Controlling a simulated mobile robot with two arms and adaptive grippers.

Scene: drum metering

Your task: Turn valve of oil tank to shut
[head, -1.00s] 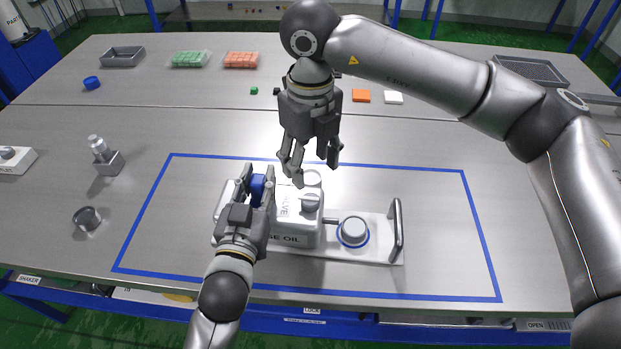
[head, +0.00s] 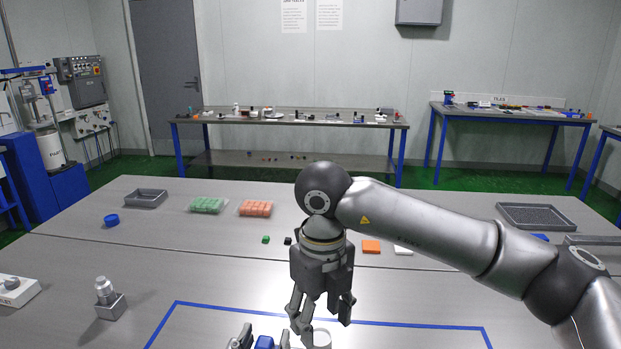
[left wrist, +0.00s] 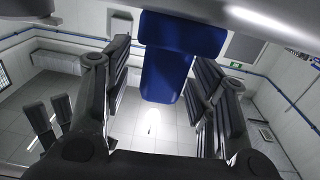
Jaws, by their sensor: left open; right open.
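The oil tank lies almost wholly below the head view; only its pale round top part (head: 322,339) and a blue handle-like part (head: 264,342) show at the bottom edge. My left gripper (head: 262,338) is open, with its fingers on both sides of the blue part. In the left wrist view the blue part (left wrist: 168,65) stands between the spread fingers, with gaps visible on both sides. My right gripper (head: 322,318) is open and empty, pointing down above and behind the tank's top. The tank's body and label are hidden.
Blue tape (head: 390,323) marks an area on the steel table. A grey tray (head: 146,198), a blue cap (head: 111,220), green blocks (head: 207,205), orange blocks (head: 256,208) and an orange square (head: 371,247) lie further back. A small bottle on a block (head: 106,297) stands left.

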